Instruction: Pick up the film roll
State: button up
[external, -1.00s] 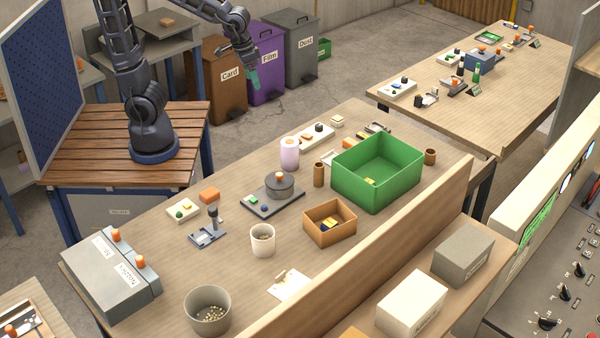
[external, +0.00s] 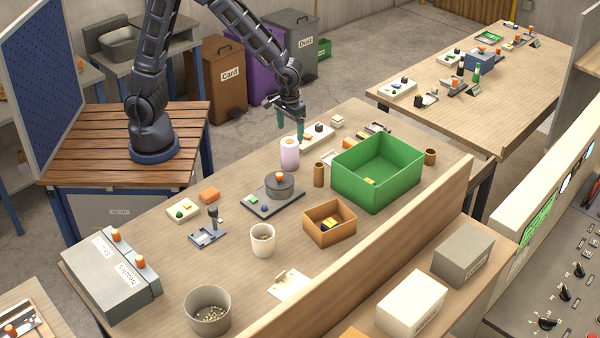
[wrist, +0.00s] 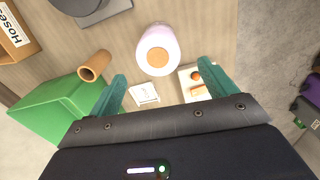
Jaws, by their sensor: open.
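The film roll (external: 289,154) is a pale pink-white upright cylinder with an orange-brown core, standing on the workbench. In the wrist view the film roll (wrist: 157,50) is seen from above, just beyond the fingertips and roughly in line with the space between them. My gripper (external: 291,128) has teal fingers pointing down, above the film roll and slightly behind it. In the wrist view my gripper (wrist: 162,73) is open, its two fingers apart with nothing between them. The roll appears untouched.
A brown tube (external: 319,175) and a green bin (external: 376,185) stand right of the roll. A grey round device (external: 279,186) sits in front of it. A white tray with small parts (external: 317,136) lies behind it. An orange box (external: 330,224) is nearer the front.

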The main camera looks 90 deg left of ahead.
aim_at(290, 140)
notch_tip(290, 140, down, 5)
jog(key=shift+s+d+f, duration=0.1)
jog(key=shift+d+f, duration=0.05)
jog(key=shift+f, duration=1.2)
jog(key=shift+s+d+f, duration=0.1)
jog(key=shift+d+f, duration=0.05)
jog(key=shift+f, duration=1.15)
jog(key=c, duration=1.2)
